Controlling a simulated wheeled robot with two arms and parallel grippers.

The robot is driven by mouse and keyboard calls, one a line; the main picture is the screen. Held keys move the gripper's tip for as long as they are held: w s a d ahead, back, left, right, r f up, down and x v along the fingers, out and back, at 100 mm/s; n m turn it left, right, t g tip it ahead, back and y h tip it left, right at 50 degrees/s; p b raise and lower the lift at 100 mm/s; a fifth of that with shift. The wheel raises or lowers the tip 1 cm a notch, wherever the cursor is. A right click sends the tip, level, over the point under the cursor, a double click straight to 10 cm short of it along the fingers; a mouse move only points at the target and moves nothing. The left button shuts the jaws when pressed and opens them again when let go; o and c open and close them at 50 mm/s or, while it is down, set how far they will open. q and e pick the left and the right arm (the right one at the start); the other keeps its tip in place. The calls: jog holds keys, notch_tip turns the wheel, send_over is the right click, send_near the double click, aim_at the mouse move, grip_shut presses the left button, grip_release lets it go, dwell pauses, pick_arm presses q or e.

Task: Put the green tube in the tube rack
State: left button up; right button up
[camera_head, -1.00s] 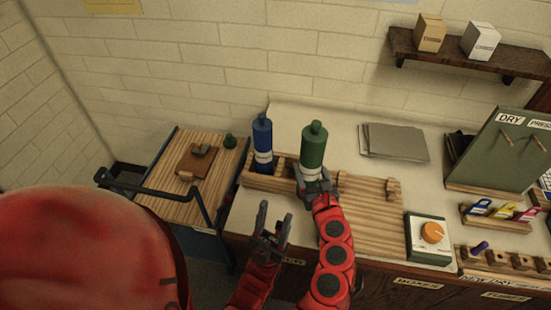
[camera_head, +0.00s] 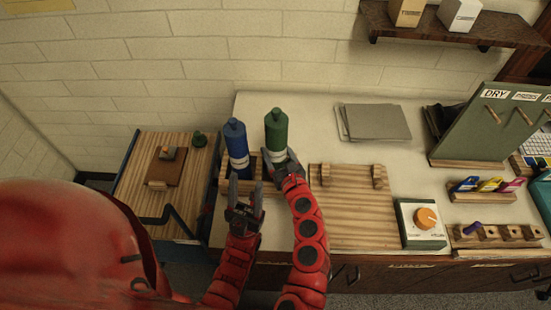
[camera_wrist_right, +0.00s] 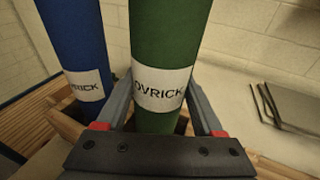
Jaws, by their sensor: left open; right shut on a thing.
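The green tube (camera_head: 276,134) is a tall, upright bottle with a narrow neck and white label. My right gripper (camera_head: 281,165) is shut around its lower part. The right wrist view shows the green tube (camera_wrist_right: 165,50) between the two fingers, its bottom hidden by the gripper. The wooden tube rack (camera_head: 229,188) stands at the left of the bench with the blue tube (camera_head: 237,143) upright in it. The green tube is at the rack's right part; whether it is inside or above a slot cannot be told. My left gripper (camera_head: 245,205) is open and empty before the rack.
A slatted wooden board (camera_head: 350,225) lies right of the rack, with a dial box (camera_head: 421,222) beside it. Grey sheets (camera_head: 375,122) lie behind. A side cart (camera_head: 140,180) stands left. Bare bench lies between rack and sheets.

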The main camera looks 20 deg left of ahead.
aim_at(279, 165)
notch_tip(279, 165, down, 3)
jog(key=shift+s+r, duration=0.1)
jog(key=shift+d+f, duration=0.1)
jog(key=shift+f, duration=0.35)
jog(key=shift+f+b, duration=0.15)
jog(key=shift+b, duration=0.2)
jog(key=o, duration=1.5)
jog(key=shift+c, duration=0.2)
jog(key=shift+r, duration=0.25)
